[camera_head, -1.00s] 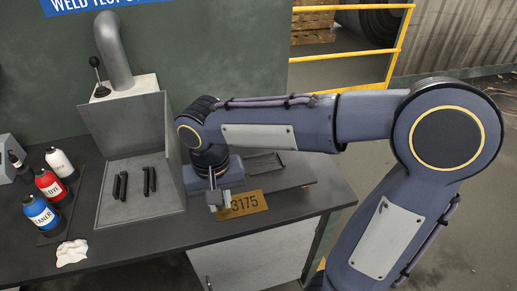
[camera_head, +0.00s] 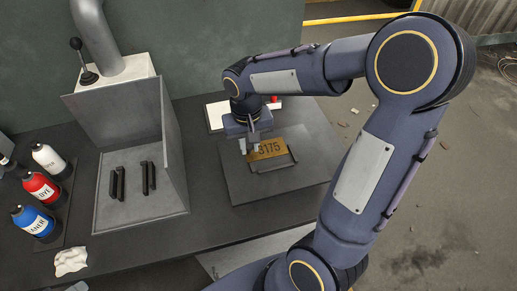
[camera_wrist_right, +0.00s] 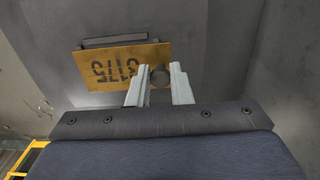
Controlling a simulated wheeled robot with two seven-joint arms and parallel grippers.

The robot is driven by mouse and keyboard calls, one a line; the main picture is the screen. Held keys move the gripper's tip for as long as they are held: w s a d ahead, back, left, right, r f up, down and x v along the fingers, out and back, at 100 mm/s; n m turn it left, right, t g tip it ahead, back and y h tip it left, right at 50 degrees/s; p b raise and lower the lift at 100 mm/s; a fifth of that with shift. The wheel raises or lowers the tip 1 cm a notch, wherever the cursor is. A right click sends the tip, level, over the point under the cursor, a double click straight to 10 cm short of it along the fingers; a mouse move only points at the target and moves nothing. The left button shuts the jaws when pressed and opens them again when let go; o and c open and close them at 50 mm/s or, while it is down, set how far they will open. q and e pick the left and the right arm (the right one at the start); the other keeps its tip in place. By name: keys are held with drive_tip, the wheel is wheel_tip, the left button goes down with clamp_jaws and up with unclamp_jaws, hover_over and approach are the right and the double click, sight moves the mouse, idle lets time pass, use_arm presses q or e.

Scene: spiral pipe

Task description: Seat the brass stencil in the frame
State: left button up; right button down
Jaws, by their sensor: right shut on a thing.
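In the right wrist view a frame bar (camera_wrist_right: 113,41) runs along the stencil's far edge. I cannot tell whether the stencil touches the frame. My left gripper is out of view.
A grey open-sided booth (camera_head: 140,205) with dark handle-like bars stands to the left. Red (camera_head: 40,188), white (camera_head: 48,158) and blue (camera_head: 35,220) cans and a white rag (camera_head: 71,258) are farther left. A white item (camera_head: 216,114) lies behind the gripper.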

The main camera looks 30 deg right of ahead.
drive_tip(key=d+f, duration=0.1)
drive_tip(key=f, duration=0.1)
drive_tip(key=w+d+f, duration=0.1)
drive_tip(key=d+f, duration=0.1)
drive_tip(key=shift+w, duration=0.1)
drive_tip(key=f, duration=0.3)
drive_tip(key=shift+d+f+p, duration=0.15)
drive_tip(key=shift+d+p, duration=0.15)
drive_tip(key=shift+p, duration=0.05)
drive_tip(key=shift+w+f, duration=0.1)
drive_tip(key=shift+f, duration=0.25)
drive_tip(key=shift+f, duration=0.15)
drive_tip(key=c, duration=1.3)
unclamp_jaws()
